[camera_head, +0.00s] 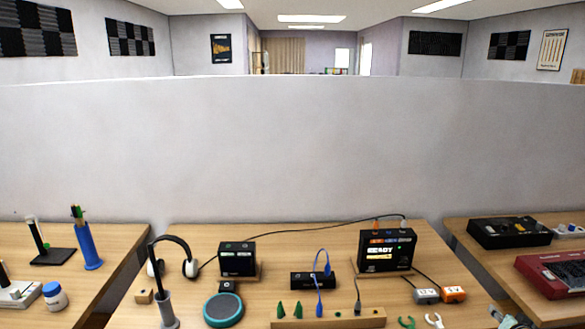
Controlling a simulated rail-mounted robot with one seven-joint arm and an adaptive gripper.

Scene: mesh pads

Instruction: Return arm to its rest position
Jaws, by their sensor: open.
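My arm and gripper do not show clearly in the head view. A small grey and teal shape (510,320) is cut off by the bottom edge at the right, by the gap between two tables. I cannot tell what it is. The middle table (300,240) holds headphones (174,257) on a grey stand, a teal-rimmed round device (223,309), a small black box (237,259), a black display box (386,249), a black hub (313,280) with blue cables and a wooden block (330,318) with green pegs.
A left table (110,240) bears a blue pen holder (88,246) and a white jar (54,296). A right table (470,250) bears a black case (510,232) and a red device (553,274). A grey partition (290,150) stands behind. Gaps separate the tables.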

